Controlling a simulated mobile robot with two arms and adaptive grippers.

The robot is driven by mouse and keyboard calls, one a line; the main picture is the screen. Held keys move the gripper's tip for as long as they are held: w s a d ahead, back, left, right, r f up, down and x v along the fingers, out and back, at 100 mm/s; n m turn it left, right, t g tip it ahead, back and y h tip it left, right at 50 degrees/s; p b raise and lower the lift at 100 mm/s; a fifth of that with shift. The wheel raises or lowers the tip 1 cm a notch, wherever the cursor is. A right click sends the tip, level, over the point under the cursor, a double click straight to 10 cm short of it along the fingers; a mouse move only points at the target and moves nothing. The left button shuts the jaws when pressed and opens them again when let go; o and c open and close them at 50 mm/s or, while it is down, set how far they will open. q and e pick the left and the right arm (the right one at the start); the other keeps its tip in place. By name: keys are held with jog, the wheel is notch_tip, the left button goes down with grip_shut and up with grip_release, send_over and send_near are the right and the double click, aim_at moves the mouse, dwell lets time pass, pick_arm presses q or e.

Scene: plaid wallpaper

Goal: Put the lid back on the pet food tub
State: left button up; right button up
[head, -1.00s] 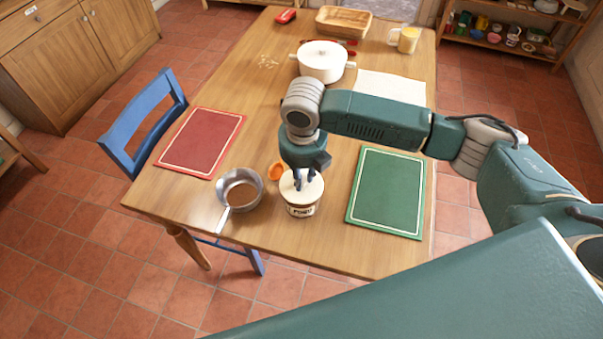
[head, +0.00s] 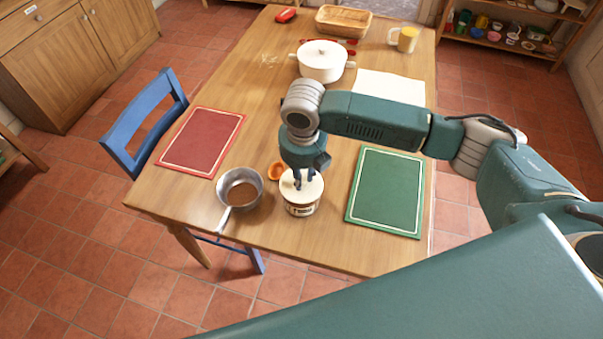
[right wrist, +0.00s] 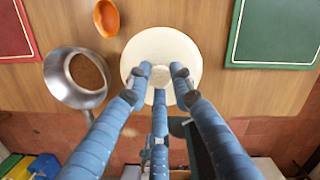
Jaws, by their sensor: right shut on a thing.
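The pet food tub (head: 300,210) is a small pale tub with a dark label, standing upright near the front edge of the table. Its round cream lid (head: 313,190) lies over the tub's mouth and looks about level; I cannot tell whether it is fully seated. It fills the middle of the right wrist view (right wrist: 160,42) and hides the tub below. My right gripper (head: 304,184) points down from above, its fingers shut on the top middle of the lid; the fingers also show in the right wrist view (right wrist: 160,78). My left gripper is not in view.
A saucepan (head: 252,180) with brown contents and a small orange bowl (head: 277,171) stand close left of the tub. A green mat (head: 386,192) lies to the right, a red mat (head: 201,142) to the left. A white pot (head: 322,64) stands behind my arm.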

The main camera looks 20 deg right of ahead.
jog(key=shift+f+p, duration=0.15)
jog(key=shift+p, duration=1.1)
dwell(1.8)
jog(key=o, duration=1.6)
jog(key=shift+r+p, duration=3.5)
jog(key=shift+p, duration=0.3)
grip_shut()
